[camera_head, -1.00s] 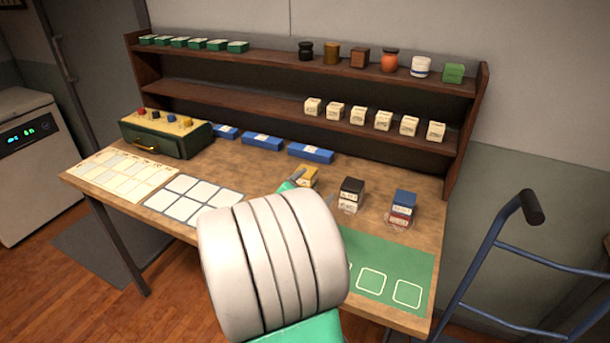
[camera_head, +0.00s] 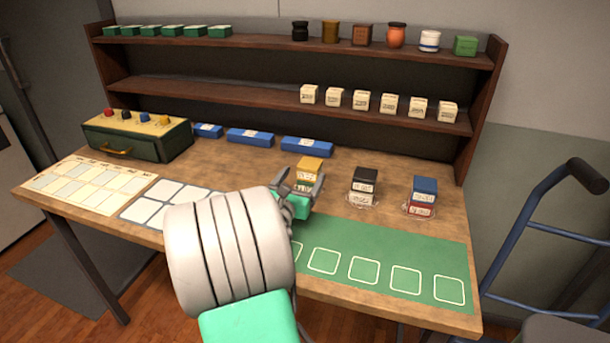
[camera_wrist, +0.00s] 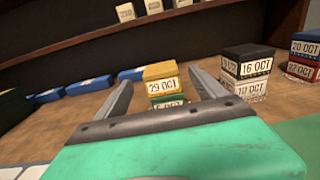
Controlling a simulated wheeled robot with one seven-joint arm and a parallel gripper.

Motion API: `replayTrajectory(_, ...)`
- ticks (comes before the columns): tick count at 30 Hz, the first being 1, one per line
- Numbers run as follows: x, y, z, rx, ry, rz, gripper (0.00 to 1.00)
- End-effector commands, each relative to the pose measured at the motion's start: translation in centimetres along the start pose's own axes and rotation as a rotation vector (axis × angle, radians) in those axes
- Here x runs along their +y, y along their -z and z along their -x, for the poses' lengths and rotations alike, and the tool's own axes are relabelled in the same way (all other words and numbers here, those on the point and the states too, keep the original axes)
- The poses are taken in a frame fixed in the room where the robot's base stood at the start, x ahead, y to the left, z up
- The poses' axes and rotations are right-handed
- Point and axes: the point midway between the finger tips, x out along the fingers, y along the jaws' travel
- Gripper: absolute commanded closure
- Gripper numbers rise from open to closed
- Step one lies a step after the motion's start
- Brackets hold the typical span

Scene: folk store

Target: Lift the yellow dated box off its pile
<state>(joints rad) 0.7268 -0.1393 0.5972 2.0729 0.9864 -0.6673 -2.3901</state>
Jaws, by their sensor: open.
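The yellow dated box (camera_head: 309,168) sits on top of a pile on the wooden table. In the wrist view the yellow box (camera_wrist: 160,85) reads "29 OCT" and rests on a green-and-white dated box (camera_wrist: 168,104), whose lower part is hidden by my gripper. My gripper (camera_head: 301,188) is open and empty. In the wrist view its two fingers (camera_wrist: 163,82) show to the left and right of the yellow box, which appears between them. I cannot tell whether the box is fully within the jaws.
A black box pile (camera_head: 364,182) and a blue-and-red pile (camera_head: 423,195) stand to the right. Blue boxes (camera_head: 250,137) lie behind, below the shelf (camera_head: 270,90). A green mat (camera_head: 385,268) with outlined squares lies in front. A blue hand truck (camera_head: 540,240) stands at the right.

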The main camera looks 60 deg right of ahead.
Motion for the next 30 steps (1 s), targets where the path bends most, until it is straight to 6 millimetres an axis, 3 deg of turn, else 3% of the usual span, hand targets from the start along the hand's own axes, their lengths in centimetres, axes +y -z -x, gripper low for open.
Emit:
replayTrajectory(12, 0.0, -0.3, -6.5, 0.0, 0.004, 0.0, 0.2)
replayTrajectory(19, 0.2, -0.4, -6.6, 0.0, -0.001, -0.001, 0.2)
replayTrajectory(30, 0.3, -0.4, -6.6, 0.0, -0.001, -0.001, 0.5)
